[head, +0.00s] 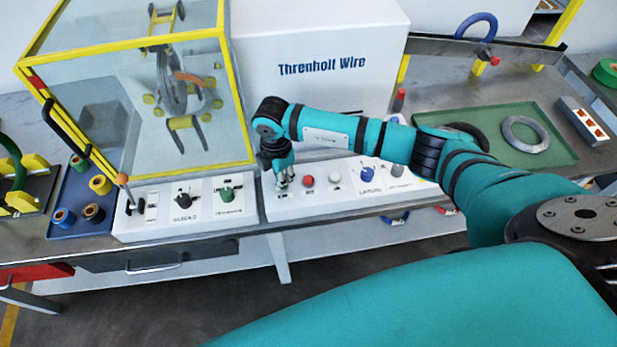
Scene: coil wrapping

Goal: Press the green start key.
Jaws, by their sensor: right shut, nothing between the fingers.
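My right gripper (283,176) points down over the left end of the right-hand white control panel (350,203). Its fingers are shut and empty. A small bit of green shows right at the fingertips, likely the green start key, mostly hidden behind them. I cannot tell whether the fingertips touch it. A red button (308,181) and a pale button (335,178) sit just right of the fingertips on the same panel. My left gripper is not in view.
A left-hand panel carries a black knob (182,200) and a green knob (226,193). A yellow-framed clear guard (150,90) stands behind it. A blue knob (367,175) is farther right. A green tray (470,117) holds rings. A blue tray with tape rolls lies left.

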